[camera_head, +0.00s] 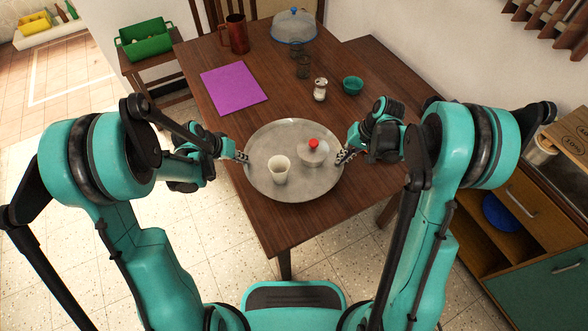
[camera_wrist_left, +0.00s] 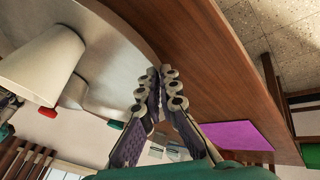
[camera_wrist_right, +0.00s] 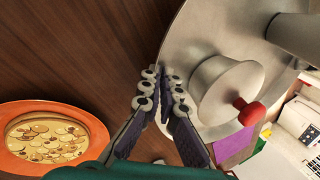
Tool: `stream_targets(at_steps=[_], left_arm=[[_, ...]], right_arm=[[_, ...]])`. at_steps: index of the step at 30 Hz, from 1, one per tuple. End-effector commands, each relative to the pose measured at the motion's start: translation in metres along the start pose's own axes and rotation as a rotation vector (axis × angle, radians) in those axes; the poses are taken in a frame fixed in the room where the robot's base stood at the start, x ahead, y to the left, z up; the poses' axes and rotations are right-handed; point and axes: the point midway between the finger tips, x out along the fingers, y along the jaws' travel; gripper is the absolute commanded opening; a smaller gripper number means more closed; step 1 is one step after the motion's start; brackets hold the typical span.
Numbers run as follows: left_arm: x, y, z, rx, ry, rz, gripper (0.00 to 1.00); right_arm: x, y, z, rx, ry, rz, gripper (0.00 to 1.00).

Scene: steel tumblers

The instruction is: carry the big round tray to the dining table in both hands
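The big round grey tray (camera_head: 262,187) is level over the near part of the wooden dining table (camera_head: 282,222); whether it touches the top is unclear. A pale tumbler (camera_head: 279,172) stands upright on its left half, and a pale lidded pot with a red knob (camera_head: 313,154) stands on its right half. My left gripper (camera_head: 241,157) is at the tray's left rim, its fingers closed around the edge in the left wrist view (camera_wrist_left: 158,72). My right gripper (camera_head: 342,157) is at the right rim, its fingers closed on the edge in the right wrist view (camera_wrist_right: 160,76).
Beyond the tray are a purple mat (camera_head: 233,88), a copper-coloured jug (camera_head: 235,34), a domed cover (camera_head: 293,26), dark glasses (camera_head: 302,67), a shaker (camera_head: 320,89) and a teal bowl (camera_head: 353,85). An orange-rimmed dish (camera_wrist_right: 18,150) lies near my right gripper. A cabinet (camera_head: 540,215) stands right.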

Motion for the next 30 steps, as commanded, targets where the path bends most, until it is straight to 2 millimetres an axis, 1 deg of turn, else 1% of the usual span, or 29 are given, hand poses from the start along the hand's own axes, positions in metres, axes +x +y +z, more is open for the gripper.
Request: stream_targets(at_steps=[5,11,30], left_arm=[[0.001,-0.002,0.0,-0.001,0.001,-0.004,0.0],[0.007,-0.005,0.003,-0.001,0.001,-0.004,0.0],[0.043,-0.019,0.017,-0.001,0.001,-0.004,0.0]], right_arm=[[0.001,0.002,0.0,0.002,0.001,0.003,0.0],[0.008,0.005,0.0,0.002,0.001,0.003,0.0],[0.046,0.019,0.0,0.002,0.001,0.003,0.0]])
